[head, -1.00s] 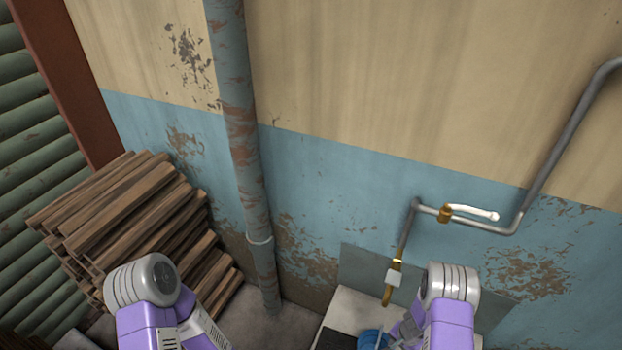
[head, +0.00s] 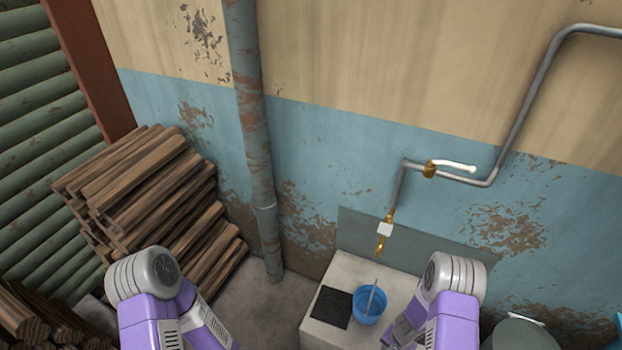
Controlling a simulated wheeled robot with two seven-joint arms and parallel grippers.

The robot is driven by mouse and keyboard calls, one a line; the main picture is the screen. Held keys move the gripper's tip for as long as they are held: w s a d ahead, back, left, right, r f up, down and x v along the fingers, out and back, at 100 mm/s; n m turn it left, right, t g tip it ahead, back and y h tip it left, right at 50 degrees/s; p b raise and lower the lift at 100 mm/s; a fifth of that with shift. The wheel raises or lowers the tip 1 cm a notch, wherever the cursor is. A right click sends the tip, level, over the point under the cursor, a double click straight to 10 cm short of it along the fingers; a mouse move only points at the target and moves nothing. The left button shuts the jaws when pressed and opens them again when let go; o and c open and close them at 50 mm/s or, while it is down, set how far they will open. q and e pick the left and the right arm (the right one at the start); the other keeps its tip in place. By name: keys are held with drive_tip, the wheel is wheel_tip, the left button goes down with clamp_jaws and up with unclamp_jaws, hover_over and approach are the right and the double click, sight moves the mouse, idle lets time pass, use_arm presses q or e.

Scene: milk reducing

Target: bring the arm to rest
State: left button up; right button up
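My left arm shows at the bottom left in the head view, in purple and grey; its gripper is out of view below the frame. My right arm shows at the bottom right, and part of its gripper (head: 402,332) shows at the bottom edge beside the arm. Whether that gripper is open or shut cannot be made out. Just above and to the left of it, a blue bucket (head: 369,305) with a thin grey handle or stick standing in it sits on a pale block (head: 352,268). The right gripper appears apart from the bucket.
A black square mat (head: 333,307) lies left of the bucket. A pipe with a brass tap (head: 381,243) hangs above the block. Stacked wood (head: 150,200) stands at left, a vertical pipe (head: 256,150) at the wall. A grey-green round container (head: 522,335) is at lower right. Floor between is bare.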

drive_tip(key=s+a+r+n+y+b, duration=0.1)
drive_tip(key=s+a+n+y+b, duration=0.2)
drive_tip(key=s+a, duration=0.8)
drive_tip(key=a+n+b, duration=0.2)
drive_tip(key=a+b, duration=0.1)
drive_tip(key=a, duration=0.1)
drive_tip(key=shift+a+n+t+b, duration=0.2)
drive_tip(key=shift+n+t+b, duration=0.1)
drive_tip(key=shift+b, duration=0.05)
